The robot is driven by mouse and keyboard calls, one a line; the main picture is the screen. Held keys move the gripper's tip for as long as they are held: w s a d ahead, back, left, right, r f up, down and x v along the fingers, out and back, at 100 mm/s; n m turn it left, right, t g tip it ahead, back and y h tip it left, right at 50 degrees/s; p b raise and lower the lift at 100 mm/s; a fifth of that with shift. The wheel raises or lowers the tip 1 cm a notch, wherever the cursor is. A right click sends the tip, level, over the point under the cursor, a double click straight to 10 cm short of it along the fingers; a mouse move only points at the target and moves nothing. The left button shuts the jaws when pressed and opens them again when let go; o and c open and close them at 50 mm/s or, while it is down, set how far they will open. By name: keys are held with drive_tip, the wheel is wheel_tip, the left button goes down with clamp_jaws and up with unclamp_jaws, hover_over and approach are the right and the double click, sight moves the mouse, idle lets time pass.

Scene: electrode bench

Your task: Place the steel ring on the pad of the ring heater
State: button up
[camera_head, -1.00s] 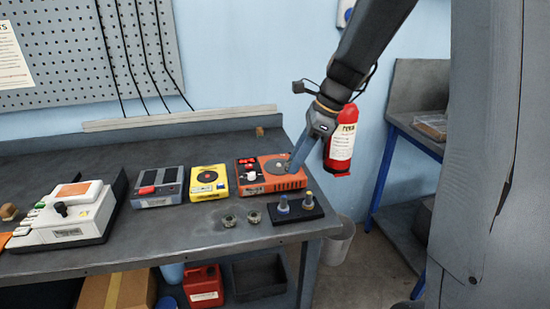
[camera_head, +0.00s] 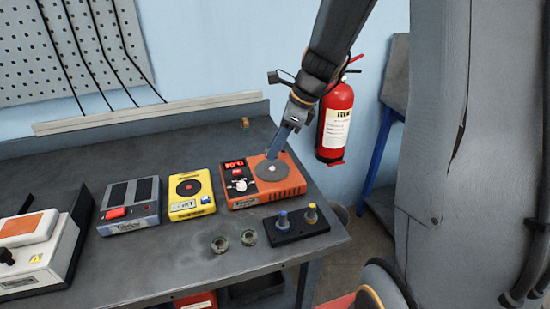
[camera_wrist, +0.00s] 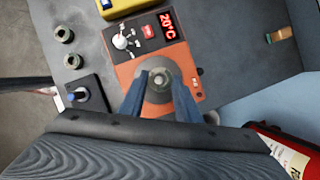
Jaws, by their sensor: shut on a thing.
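The ring heater (camera_head: 243,200) is an orange box on the bench with a dark round pad (camera_head: 272,177), a knob and a red display. It also shows in the wrist view (camera_wrist: 125,72), where its display reads 20°C. My gripper (camera_head: 274,155) points down at the pad. In the wrist view my gripper (camera_wrist: 160,82) has its two blue fingers on either side of the small grey-green steel ring (camera_wrist: 161,72) and is shut on it. The ring appears over the middle of the pad; I cannot tell whether it touches it.
Two similar small rings (camera_head: 219,244) (camera_head: 248,238) lie on the bench in front of the heater. A black block (camera_head: 290,233) with blue and yellow pegs stands to their right. A yellow device (camera_head: 191,207) and a grey device (camera_head: 130,214) stand left. A fire extinguisher (camera_head: 336,120) hangs behind.

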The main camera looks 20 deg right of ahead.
sight(276, 170)
drive_tip(key=shift+f, duration=2.3)
drive_tip(key=shift+f, duration=0.1)
drive_tip(key=o, duration=1.1)
drive_tip(key=shift+o, duration=0.2)
drive_tip(key=b+v, duration=0.1)
drive_tip(key=v, duration=1.1)
